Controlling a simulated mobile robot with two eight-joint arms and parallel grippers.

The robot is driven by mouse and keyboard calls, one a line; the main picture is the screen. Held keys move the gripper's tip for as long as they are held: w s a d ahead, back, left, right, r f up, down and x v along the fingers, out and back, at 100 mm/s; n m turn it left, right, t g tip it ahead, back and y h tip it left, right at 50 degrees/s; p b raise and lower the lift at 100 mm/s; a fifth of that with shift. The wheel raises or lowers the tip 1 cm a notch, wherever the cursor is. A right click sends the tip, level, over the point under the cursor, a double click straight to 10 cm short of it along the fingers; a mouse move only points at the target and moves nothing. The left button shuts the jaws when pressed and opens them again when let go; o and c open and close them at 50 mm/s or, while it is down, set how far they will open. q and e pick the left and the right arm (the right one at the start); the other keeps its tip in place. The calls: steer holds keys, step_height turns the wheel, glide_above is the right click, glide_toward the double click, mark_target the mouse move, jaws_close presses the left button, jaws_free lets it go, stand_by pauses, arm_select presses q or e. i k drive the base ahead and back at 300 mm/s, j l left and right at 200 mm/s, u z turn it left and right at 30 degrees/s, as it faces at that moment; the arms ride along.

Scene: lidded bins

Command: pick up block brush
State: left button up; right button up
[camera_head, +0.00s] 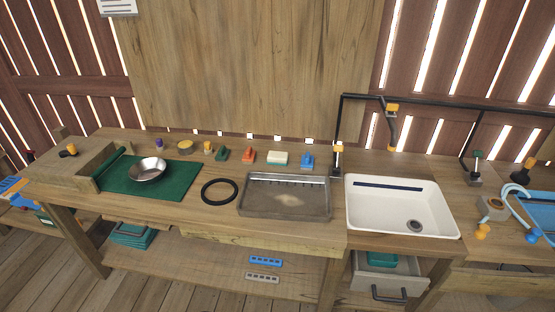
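Several small brush-like items stand in a row at the back of the wooden workbench (340,160). They are a green one (221,154), an orange one (247,157), a cream block with a darker base (277,158) and a blue one (307,160). The cream block is the most block-shaped, but I cannot tell for sure which is the block brush. All rest on the bench with nothing touching them. Neither of my grippers shows in this view.
In front of the row are a metal tray (325,212) and a black ring (220,181). A metal bowl (148,167) sits on a green mat (122,182) at left. A white sink (440,232) and black pipe frame (440,100) stand at right. A drawer (403,276) is open below.

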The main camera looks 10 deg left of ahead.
mark_target(249, 155)
steer(key=i+j+z, duration=0.15)
steer(key=j, duration=0.15)
steer(key=i+j+z, duration=0.15)
steer(key=j, duration=0.15)
steer(key=i+j+z, duration=0.15)
steer(key=j, duration=0.15)
steer(key=i+j+z, duration=0.15)
steer(key=j, duration=0.2)
steer(key=j+z, duration=0.15)
steer(key=j, duration=0.15)
steer(key=i+j+z, duration=0.3)
steer(key=i+j, duration=0.4)
steer(key=j, duration=0.05)
